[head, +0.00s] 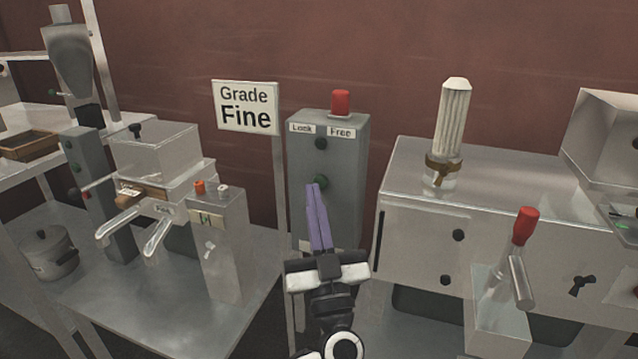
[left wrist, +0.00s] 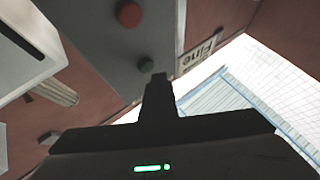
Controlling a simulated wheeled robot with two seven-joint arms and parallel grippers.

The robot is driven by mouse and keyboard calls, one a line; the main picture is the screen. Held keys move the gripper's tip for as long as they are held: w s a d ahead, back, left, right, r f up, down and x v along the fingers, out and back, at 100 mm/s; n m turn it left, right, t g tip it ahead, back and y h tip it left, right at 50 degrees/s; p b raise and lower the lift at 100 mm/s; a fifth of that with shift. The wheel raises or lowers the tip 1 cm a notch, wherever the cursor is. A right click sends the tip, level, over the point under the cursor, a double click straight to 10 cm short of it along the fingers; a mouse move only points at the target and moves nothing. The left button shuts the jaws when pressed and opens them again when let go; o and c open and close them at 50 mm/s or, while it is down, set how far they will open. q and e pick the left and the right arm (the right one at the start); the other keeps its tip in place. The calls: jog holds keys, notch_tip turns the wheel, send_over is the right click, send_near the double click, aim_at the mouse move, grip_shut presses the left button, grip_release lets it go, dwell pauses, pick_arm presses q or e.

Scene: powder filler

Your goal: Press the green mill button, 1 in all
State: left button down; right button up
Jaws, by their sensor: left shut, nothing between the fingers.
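The green mill button (head: 321,182) is a round green button on the front of a grey control box (head: 348,160). It also shows in the left wrist view (left wrist: 146,65). My left gripper (head: 314,187) has purple fingers, shut and empty, pointing up at the box. Its tips overlap the lower left edge of the green button in the head view. In the left wrist view the gripper's dark tips (left wrist: 158,78) are right beside the button. I cannot tell whether they touch it. My right gripper is not in view.
A red button (left wrist: 129,14) shows on the box face in the left wrist view. A dark knob (head: 321,143) sits under "Lock" and "Free" labels, with a red lamp (head: 341,102) on top. A "Grade Fine" sign (head: 246,106) stands left; a steel machine (head: 415,222) stands right.

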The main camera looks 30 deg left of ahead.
pick_arm(q)
jog(key=shift+w, duration=0.15)
dwell(0.8)
jog(key=shift+w+a, duration=0.1)
jog(key=shift+w, duration=0.15)
jog(key=shift+w+a+p, duration=0.15)
jog(key=shift+w+p, duration=0.15)
jog(key=shift+w, duration=0.15)
dwell(0.6)
jog(key=shift+s, duration=0.1)
jog(key=shift+s+d+p, duration=0.25)
jog(key=shift+s+p, duration=0.4)
jog(key=shift+s, duration=0.1)
